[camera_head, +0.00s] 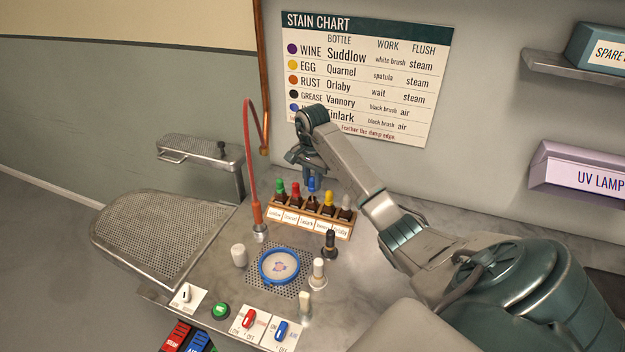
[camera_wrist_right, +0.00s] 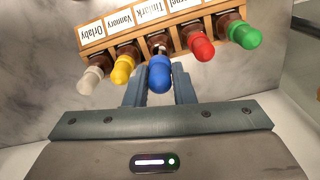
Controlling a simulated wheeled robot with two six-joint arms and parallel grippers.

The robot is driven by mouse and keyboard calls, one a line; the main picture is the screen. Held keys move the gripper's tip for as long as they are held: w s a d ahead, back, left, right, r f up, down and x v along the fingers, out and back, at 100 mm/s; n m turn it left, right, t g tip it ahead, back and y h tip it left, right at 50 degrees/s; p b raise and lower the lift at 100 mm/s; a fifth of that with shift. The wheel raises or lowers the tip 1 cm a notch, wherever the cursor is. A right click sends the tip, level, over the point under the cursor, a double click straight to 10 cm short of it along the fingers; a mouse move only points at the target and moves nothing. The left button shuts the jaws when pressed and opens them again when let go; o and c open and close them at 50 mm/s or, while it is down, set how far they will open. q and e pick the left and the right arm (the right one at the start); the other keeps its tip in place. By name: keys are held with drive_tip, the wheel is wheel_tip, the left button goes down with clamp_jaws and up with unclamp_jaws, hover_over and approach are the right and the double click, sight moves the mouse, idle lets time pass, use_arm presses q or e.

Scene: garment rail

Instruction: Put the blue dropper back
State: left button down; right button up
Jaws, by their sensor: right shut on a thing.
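The blue dropper (camera_head: 311,184) is upright at the middle place of the wooden bottle rack (camera_head: 301,222). It also shows in the right wrist view (camera_wrist_right: 159,76), between the two fingers. My right gripper (camera_head: 309,166) reaches down from above and is shut on the blue dropper. The blue bulb stands a little higher than its neighbours, over the middle bottle labelled Tinlark (camera_wrist_right: 155,18). How far its tip is inside the bottle I cannot tell. My left gripper is not in view.
Green (camera_head: 279,187), red (camera_head: 295,189), yellow (camera_head: 328,199) and grey (camera_head: 345,202) droppers stand close on both sides in the rack. A red hose (camera_head: 248,150) rises at its left. A round blue-rimmed hoop (camera_head: 279,267) and several pegs stand in front. The wall chart (camera_head: 366,75) is behind.

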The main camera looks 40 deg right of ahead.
sight(312, 187)
drive_tip(key=shift+f, duration=0.25)
drive_tip(key=shift+f+b, duration=0.85)
drive_tip(key=shift+b, duration=0.05)
drive_tip(key=shift+f, duration=0.1)
drive_tip(key=shift+f+b, duration=0.5)
drive_tip(key=shift+b, duration=0.05)
idle(0.4)
drive_tip(key=o, duration=1)
drive_tip(key=shift+r, duration=0.2)
